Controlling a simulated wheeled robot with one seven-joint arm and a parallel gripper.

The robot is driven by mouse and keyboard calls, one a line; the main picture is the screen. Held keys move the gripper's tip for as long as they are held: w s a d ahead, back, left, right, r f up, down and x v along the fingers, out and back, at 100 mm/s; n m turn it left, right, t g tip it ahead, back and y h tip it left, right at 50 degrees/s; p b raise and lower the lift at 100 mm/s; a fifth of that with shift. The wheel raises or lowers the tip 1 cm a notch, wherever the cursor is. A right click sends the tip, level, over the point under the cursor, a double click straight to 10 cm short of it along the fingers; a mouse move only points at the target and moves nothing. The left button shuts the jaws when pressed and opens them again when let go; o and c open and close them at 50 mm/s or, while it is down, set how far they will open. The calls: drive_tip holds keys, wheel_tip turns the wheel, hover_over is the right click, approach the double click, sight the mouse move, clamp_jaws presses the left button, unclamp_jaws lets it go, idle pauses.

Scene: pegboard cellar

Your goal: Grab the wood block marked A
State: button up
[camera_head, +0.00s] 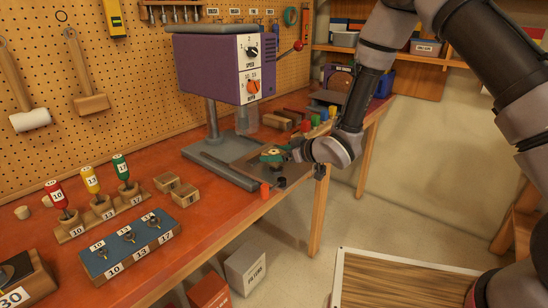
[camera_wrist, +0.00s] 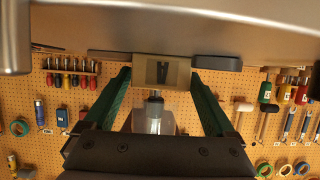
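The wood block marked A (camera_wrist: 163,71) shows in the wrist view, its letter upside down. It rests against a grey surface that fills the top of that view. My gripper (camera_wrist: 160,82) is open, with its two green fingers pointing at the block, one tip near each side of it. I cannot tell whether the tips reach past its front face. In the head view my gripper (camera_head: 270,155) is low over the drill press base, and I cannot make out block A there.
The purple drill press (camera_head: 205,68) stands just behind my gripper.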

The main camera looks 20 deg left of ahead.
drive_tip(key=c, duration=1)
drive_tip(key=shift+r, duration=0.1)
